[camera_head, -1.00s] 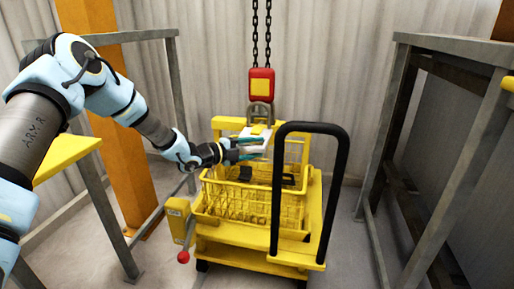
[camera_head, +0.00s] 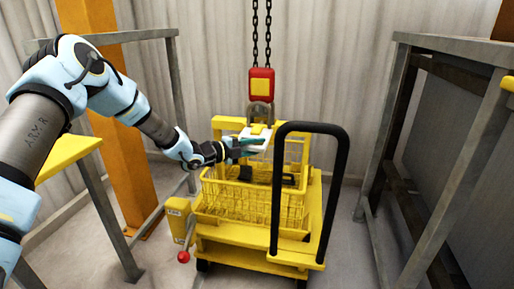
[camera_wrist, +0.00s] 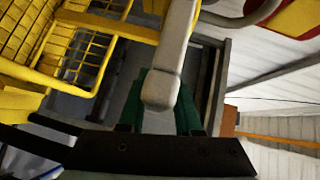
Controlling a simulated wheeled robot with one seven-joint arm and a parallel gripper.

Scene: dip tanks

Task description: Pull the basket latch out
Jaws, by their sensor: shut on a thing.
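The yellow wire basket (camera_head: 235,205) sits on a yellow wheeled cart and also shows at the upper left of the wrist view (camera_wrist: 78,52). The latch, a pale grey-white bar (camera_wrist: 168,62), is near the top of the basket's frame, below the hoist hook; in the head view it is a small white piece (camera_head: 257,134). My gripper (camera_head: 250,146) reaches in from the left at the basket's top. Its green fingers (camera_wrist: 162,95) are shut on the latch bar, one on each side, with the bar's blunt end between them. The latch's mount is unclear.
A red and yellow hoist block (camera_head: 261,85) hangs on chains above, with a grey hook (camera_head: 260,113) close to my gripper. The cart's black push handle (camera_head: 340,180) stands at the right front. A red-knobbed lever (camera_head: 183,257) is at lower left. Grey metal frames (camera_head: 438,200) flank both sides.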

